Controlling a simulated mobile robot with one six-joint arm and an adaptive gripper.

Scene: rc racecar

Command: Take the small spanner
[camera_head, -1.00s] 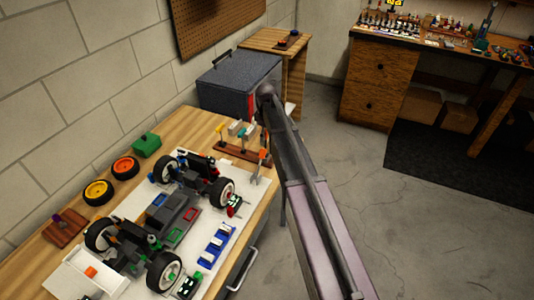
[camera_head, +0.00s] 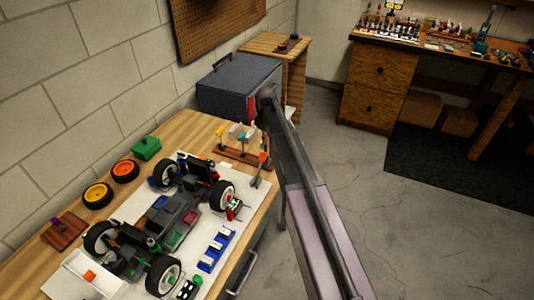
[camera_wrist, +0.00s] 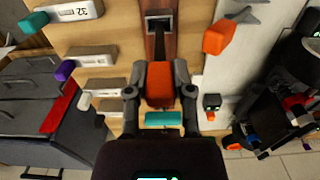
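In the wrist view the two fingers of my gripper (camera_wrist: 161,78) stand on either side of a small orange piece (camera_wrist: 160,92). It may be the handle of the small spanner; its metal part does not show there. I cannot tell whether the fingers touch it. A teal piece (camera_wrist: 163,119) shows below it, nearer my palm. A second orange handle (camera_wrist: 218,38) with a grey forked end lies to the upper right. In the head view a grey spanner (camera_head: 256,181) is at the right end of the wooden rack (camera_head: 243,157). My arm hides the gripper there.
Pale driver handles with teal and purple ends (camera_wrist: 65,70) lie left of my gripper in the wrist view. The car (camera_head: 180,214) stands on a white mat left of the rack. A dark grey box (camera_head: 238,84) stands behind the bench. Open floor lies to the right.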

